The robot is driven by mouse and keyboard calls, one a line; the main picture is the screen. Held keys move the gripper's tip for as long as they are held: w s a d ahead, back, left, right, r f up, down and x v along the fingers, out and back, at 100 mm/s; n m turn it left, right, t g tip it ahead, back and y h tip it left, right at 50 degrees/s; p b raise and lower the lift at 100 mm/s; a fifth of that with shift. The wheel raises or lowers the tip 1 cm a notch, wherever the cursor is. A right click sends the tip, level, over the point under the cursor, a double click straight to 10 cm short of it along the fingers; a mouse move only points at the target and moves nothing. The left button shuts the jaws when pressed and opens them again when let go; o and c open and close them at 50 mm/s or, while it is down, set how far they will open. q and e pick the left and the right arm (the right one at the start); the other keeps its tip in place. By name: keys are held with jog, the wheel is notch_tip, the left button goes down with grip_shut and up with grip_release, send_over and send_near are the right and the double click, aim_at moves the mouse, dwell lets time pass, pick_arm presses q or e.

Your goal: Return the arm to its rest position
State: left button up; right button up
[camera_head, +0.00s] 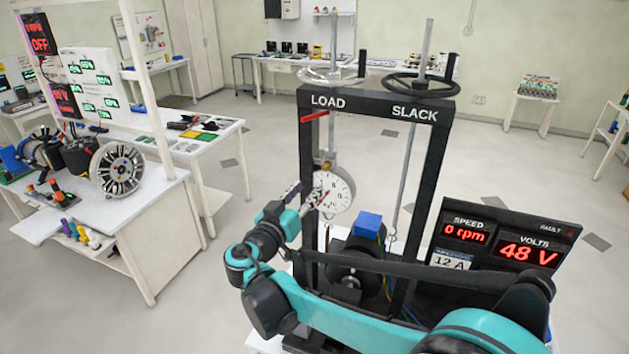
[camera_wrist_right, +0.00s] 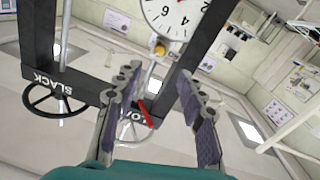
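My right arm (camera_head: 345,322), teal and black, reaches in from the lower right across the front of the black rig frame. Its elbow bends at the left and its forearm points up toward the dial gauge. My right gripper (camera_head: 292,194) is left of the white dial (camera_head: 333,191), with a small apparent gap. In the right wrist view the gripper (camera_wrist_right: 158,88) has its two grey fingers spread apart, with nothing between them touching either pad. The dial (camera_wrist_right: 174,16) shows beyond the fingertips. My left gripper is not in view.
The rig frame (camera_head: 430,165) carries a pale LOAD handwheel (camera_head: 331,77), a black SLACK handwheel (camera_head: 422,86) and a red lever (camera_head: 314,116). A display (camera_head: 500,230) reads 0 rpm and 48 V. A white workbench (camera_head: 150,208) stands left, with open floor between.

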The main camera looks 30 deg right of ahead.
jog(key=shift+v, duration=0.95)
jog(key=s+f+n+g+y+b, duration=0.1)
jog(key=s+f+y+b, duration=0.15)
jog(key=f, duration=0.35)
jog(key=s+d+f+n+g+y+b, duration=0.1)
jog(key=s+f+b, duration=0.3)
jog(key=f, duration=0.3)
jog(key=s+f+n+g+y+b, duration=0.1)
jog(key=s+f+y+b, duration=0.15)
jog(key=f, duration=0.35)
jog(key=s+a+f+n+y+b, duration=0.2)
jog(key=s+a+f+y+b, duration=0.2)
jog(key=f, duration=0.5)
jog(key=s+a+f+n+y+b, duration=0.3)
jog(key=s+a+f+y+b, duration=0.1)
jog(key=s+a+f, duration=0.3)
notch_tip(320, 180, down, 2)
jog(key=shift+s+f+g+b, duration=0.15)
jog(key=shift+s+g+b, duration=0.15)
jog(key=shift+b, duration=0.35)
jog(key=shift+a, duration=0.15)
dwell(1.8)
